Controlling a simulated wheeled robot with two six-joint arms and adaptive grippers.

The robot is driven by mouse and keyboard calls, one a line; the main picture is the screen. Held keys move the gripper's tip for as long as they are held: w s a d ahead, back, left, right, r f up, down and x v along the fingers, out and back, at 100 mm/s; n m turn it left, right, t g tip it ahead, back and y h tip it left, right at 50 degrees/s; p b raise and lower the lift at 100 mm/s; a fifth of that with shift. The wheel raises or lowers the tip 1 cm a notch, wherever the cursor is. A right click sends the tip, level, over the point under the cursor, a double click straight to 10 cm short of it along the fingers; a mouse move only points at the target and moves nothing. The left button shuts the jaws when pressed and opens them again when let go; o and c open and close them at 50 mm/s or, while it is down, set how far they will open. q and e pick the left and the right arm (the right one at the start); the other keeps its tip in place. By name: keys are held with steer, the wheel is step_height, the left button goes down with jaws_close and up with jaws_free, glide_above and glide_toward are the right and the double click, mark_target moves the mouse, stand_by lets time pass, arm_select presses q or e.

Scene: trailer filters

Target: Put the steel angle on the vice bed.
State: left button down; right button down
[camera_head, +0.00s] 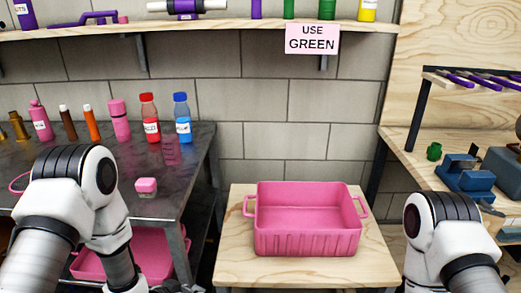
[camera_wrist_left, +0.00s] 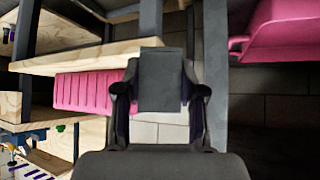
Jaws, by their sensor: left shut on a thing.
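My left gripper (camera_wrist_left: 160,98) is shut on a dark grey flat-faced piece, the steel angle (camera_wrist_left: 161,68), in the left wrist view. The piece sticks out beyond the fingers; its full shape is hidden. In the head view my left arm comes in at the left, but its gripper and the angle do not show. The blue vice (camera_head: 466,174) stands on the wooden bench at the far right of the head view, apart from the angle. Details of its bed are too small to tell. My right arm is at the lower right; its gripper is out of view.
A pink crate (camera_head: 308,243) stands on a low wooden table (camera_head: 235,272) in the middle. Bottles and a small pink-and-white box (camera_head: 146,186) stand on the dark left bench (camera_head: 190,165). A green cup (camera_head: 434,151) is near the vice. A shelf (camera_head: 230,26) runs above.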

arm_select(q)
steer(key=w+d+r+n, duration=0.1)
steer(key=w+d+r, duration=0.1)
steer(key=w+r, duration=0.3)
steer(key=w+d+r, duration=0.2)
steer(key=w+r, duration=0.1)
steer(key=r, duration=0.4)
steer(key=s+a+r+n+y+p, duration=0.1)
steer(key=s+r+n+y+p, duration=0.2)
steer(key=s+r+p, duration=0.5)
steer(key=s+p, duration=0.2)
steer(key=p, duration=0.2)
steer(key=shift+a+t, duration=0.3)
steer(key=shift+a, duration=0.1)
steer(key=shift+w, duration=0.1)
